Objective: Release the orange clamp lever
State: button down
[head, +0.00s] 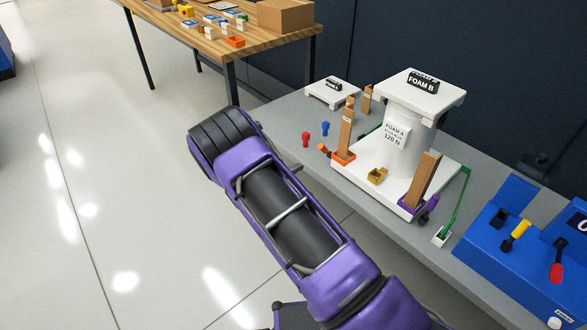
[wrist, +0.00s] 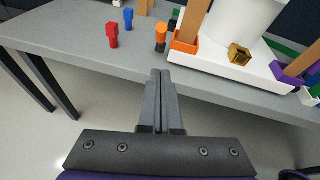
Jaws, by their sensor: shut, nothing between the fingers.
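The orange clamp lever (head: 324,149) sticks out to the left of an orange bracket (head: 343,158) at the foot of a wooden post on the white base. In the wrist view the lever (wrist: 161,35) stands upright with a dark lower end, left of the orange bracket (wrist: 184,44). My gripper (wrist: 161,74) is shut and empty, its fingertips pointing toward the bench edge. In the picture they lie below the lever, with a clear gap between. The head view shows my purple arm but not the fingers clearly.
A white tank (head: 412,140) labelled FOAM stands on a white base (head: 395,195). Red (head: 306,138) and blue (head: 325,128) pegs stand left of the lever. A brass-coloured block (head: 377,176), purple lever (head: 428,207) and blue control box (head: 485,240) are to the right.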

aim_at(321, 146)
jog(key=w+d, duration=0.6)
jog(key=shift+w+d+b, duration=0.25)
jog(key=shift+w+b, duration=0.1)
jog(key=shift+b, duration=0.05)
jog(key=shift+w+d+r+g+y+p, duration=0.3)
jog(key=shift+d+r+y+p, duration=0.1)
jog(key=shift+r+p, duration=0.2)
jog(key=shift+w+d+r+g+y+p, duration=0.15)
jog(key=shift+d+r+g+y+p, duration=0.15)
jog(key=shift+r+y+p, duration=0.25)
jog(key=w+d+r+g+y+p, duration=0.1)
jog(key=p, duration=0.2)
jog(key=w+d+r+g+y+p, duration=0.1)
jog(key=d+p, duration=0.1)
jog(key=shift+r+m+y+p, duration=0.25)
jog(key=shift+m+y+p, duration=0.05)
jog(key=shift+y+p, duration=0.1)
jog(key=shift+w+d+g, duration=0.2)
jog(key=shift+w+g, duration=0.1)
jog(key=shift+g, duration=0.1)
jog(key=shift+w+d+r, duration=0.1)
jog(key=shift+w+d, duration=0.35)
jog(key=shift+d, duration=0.2)
jog(key=shift+w+d+r, duration=0.1)
jog(key=shift+w+d, duration=0.35)
jog(key=shift+d, duration=0.2)
